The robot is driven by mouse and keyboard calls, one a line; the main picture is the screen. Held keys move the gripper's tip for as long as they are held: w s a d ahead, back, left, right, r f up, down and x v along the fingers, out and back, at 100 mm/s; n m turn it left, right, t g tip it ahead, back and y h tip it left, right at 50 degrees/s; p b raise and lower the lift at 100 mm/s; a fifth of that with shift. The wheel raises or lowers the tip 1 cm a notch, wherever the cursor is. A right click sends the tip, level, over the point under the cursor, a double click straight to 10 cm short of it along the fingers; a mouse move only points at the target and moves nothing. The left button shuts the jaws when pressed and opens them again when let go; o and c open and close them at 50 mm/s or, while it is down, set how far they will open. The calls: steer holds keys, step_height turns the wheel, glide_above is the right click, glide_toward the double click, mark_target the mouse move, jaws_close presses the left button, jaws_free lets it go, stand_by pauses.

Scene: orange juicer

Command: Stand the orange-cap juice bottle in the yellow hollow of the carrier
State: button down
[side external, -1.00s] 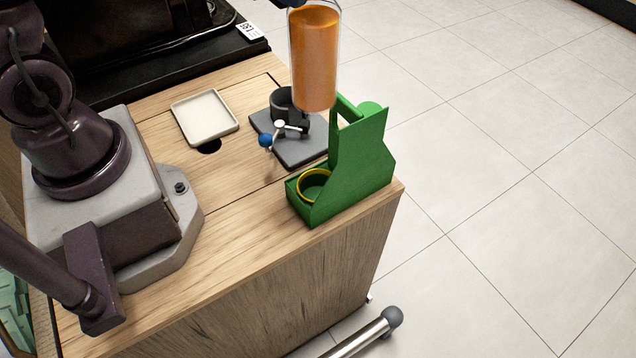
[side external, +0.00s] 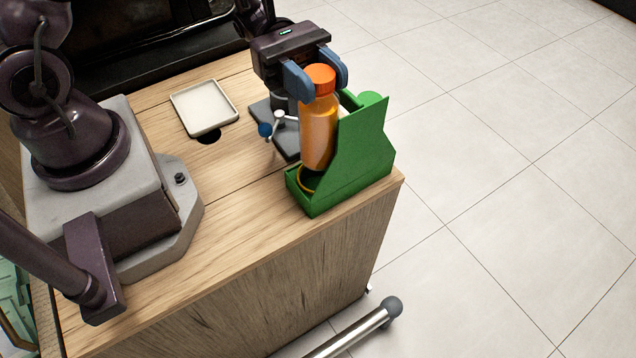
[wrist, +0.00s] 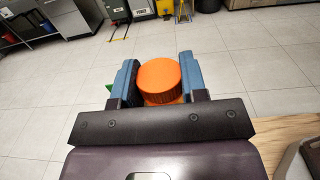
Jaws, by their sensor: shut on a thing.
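The juice bottle (side external: 318,135) is clear with orange juice and an orange cap (side external: 321,76). My gripper (side external: 316,82) is shut on it at the cap end, with one blue finger on each side; the cap also shows between the fingers in the wrist view (wrist: 160,77). The bottle is upright, its lower end at the near-left hollow of the green carrier (side external: 352,165). A bit of the yellow ring (side external: 304,182) of that hollow shows beside the bottle's base. I cannot tell whether the base touches the hollow's floor.
A grey stand (side external: 284,140) with a blue-knobbed lever (side external: 265,130) is close behind and left of the carrier. A pale square tray (side external: 205,107) lies further left. The carrier is near the wooden counter's right edge, with floor beyond. The front counter is clear.

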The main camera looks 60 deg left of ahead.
mark_target(318, 128)
step_height(318, 128, down, 8)
steer(key=shift+f, duration=0.25)
stand_by(0.4)
steer(key=c, duration=0.9)
jaws_free()
